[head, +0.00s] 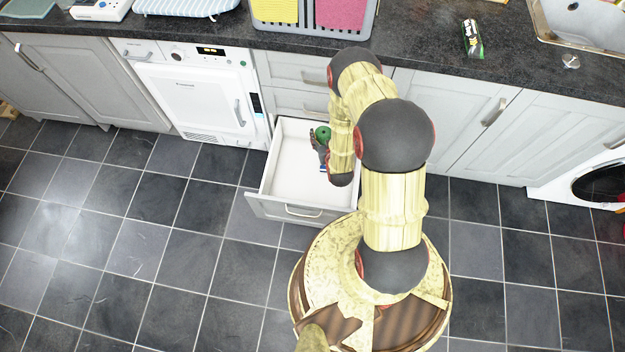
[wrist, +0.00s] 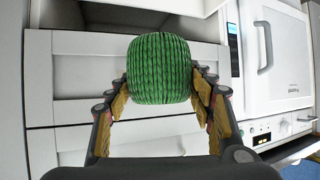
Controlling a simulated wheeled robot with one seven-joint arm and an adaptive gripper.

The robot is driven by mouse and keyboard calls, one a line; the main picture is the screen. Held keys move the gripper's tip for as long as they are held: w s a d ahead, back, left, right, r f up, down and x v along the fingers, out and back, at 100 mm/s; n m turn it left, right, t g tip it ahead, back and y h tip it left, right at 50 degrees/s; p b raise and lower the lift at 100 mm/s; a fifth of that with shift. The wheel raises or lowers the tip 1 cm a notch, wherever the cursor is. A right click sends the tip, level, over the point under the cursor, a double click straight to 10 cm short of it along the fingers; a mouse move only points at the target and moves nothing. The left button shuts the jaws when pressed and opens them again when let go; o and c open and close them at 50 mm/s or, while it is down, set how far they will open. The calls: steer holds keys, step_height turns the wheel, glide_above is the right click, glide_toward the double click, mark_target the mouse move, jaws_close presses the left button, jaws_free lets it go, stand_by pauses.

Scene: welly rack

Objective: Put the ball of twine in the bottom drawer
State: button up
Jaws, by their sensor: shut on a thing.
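The ball of twine (head: 323,132) is green; in the wrist view the ball (wrist: 160,68) is large, round and ribbed, between the fingertips. My gripper (head: 320,140) is shut on it; in the wrist view both fingers of the gripper (wrist: 164,82) press its sides. The bottom drawer (head: 299,209) is pulled out, with a white interior that looks empty where it shows. My gripper and the ball appear over the drawer's opening, toward its back. How high they are above its floor I cannot tell. My arm hides the drawer's right side.
Shut drawer fronts (wrist: 90,85) stand close behind the ball in the wrist view. A white dryer (head: 196,100) is left of the open drawer. The dark worktop (head: 415,60) above carries a grey basket (head: 360,28) and a small can (head: 472,38). Tiled floor (head: 130,245) at left is clear.

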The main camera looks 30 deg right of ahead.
steer(key=shift+m+h, duration=0.5)
steer(key=shift+w+d+f+b, duration=0.75)
steer(key=shift+d+f+b, duration=1.1)
steer(key=shift+f, duration=3.55)
steer(key=shift+w+d+f+b, duration=0.8)
steer(key=shift+d+f+b, duration=1.05)
steer(key=shift+f, duration=3.55)
steer(key=shift+w+d+f+b, duration=0.75)
steer(key=shift+d+f+b, duration=1.1)
steer(key=shift+f, duration=3.55)
steer(key=shift+a+b, duration=0.3)
steer(key=shift+a, duration=0.05)
steer(key=shift+f, duration=0.4)
steer(key=shift+f, duration=0.2)
steer(key=o, duration=1.2)
